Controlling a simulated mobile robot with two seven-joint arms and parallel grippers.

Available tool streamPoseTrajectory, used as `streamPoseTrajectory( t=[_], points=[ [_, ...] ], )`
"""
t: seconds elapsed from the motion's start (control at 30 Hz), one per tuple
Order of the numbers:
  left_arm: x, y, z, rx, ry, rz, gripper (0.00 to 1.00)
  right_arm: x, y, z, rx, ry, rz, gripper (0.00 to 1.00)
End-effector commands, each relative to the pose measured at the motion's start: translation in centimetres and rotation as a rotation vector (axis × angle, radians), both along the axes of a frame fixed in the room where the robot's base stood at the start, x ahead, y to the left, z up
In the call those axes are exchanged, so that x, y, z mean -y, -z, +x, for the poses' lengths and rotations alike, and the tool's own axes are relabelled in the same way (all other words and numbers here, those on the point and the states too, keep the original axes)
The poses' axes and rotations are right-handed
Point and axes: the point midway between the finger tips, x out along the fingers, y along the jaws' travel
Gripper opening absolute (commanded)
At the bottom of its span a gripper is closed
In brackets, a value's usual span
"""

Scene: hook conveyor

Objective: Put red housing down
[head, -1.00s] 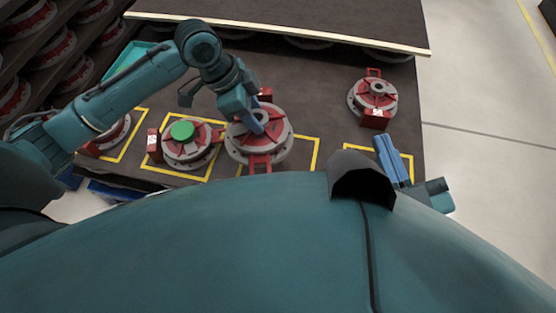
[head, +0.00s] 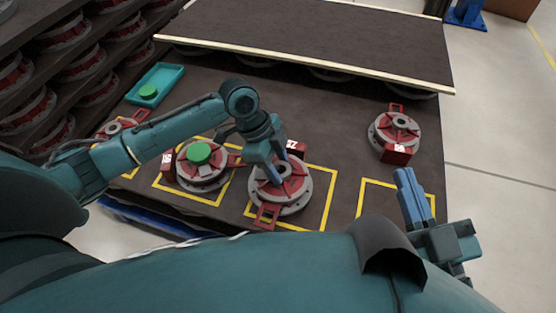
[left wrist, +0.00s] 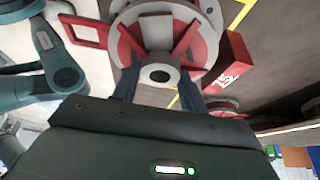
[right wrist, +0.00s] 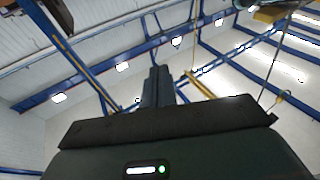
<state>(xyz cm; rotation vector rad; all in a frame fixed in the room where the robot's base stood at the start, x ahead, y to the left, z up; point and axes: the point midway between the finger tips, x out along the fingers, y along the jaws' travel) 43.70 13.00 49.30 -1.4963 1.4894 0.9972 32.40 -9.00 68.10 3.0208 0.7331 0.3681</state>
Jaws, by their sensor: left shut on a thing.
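The red housing (head: 297,192) is a red part on a round grey flange, with red handles and a white-marked red block. It sits over the middle yellow-outlined square, overlapping its left line. I cannot tell whether it touches the table. My left gripper (head: 275,174) points down at it, its fingers shut around the central hub. In the left wrist view, the fingers (left wrist: 158,90) straddle the grey hub (left wrist: 160,74) of the housing. My right gripper (head: 411,196) is empty at the right, its fingers together; they also look together in the right wrist view (right wrist: 158,86).
A similar housing with a green disc (head: 199,153) stands close on the left. Another housing (head: 395,133) stands at the right rear. A teal tray (head: 170,80) holds a green disc. A dark raised conveyor (head: 320,40) runs behind. The right yellow square (head: 375,205) looks clear.

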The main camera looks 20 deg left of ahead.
Motion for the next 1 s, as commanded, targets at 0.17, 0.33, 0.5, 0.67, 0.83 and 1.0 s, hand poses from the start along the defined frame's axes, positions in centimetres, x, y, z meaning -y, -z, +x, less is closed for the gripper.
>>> streamPoseTrajectory(
  t=[0.17,0.33,0.5,0.67,0.83,1.0],
  points=[
    [0.1,2.8,0.1,0.004,0.0,-0.006,0.0,-0.1,-1.1,0.4,0.093,-0.02,0.004,0.0],
    [0.2,3.5,0.1,0.006,0.001,-0.006,0.0,0.0,-2.1,0.7,0.151,-0.017,-0.002,0.0],
    [0.1,3.4,0.1,0.007,0.0,-0.006,0.0,0.1,-2.1,0.7,0.148,-0.016,-0.002,0.0],
    [0.0,4.0,-0.1,-0.002,0.0,0.001,0.44,0.1,-2.0,0.7,0.144,-0.015,-0.001,0.0],
    [0.0,4.0,-0.1,-0.002,0.0,0.001,0.58,0.1,-2.0,0.7,0.143,-0.014,-0.001,0.0],
    [0.0,4.0,-0.1,-0.002,0.0,0.001,0.65,0.1,-2.0,0.7,0.144,-0.014,-0.002,0.0]
  ],
)
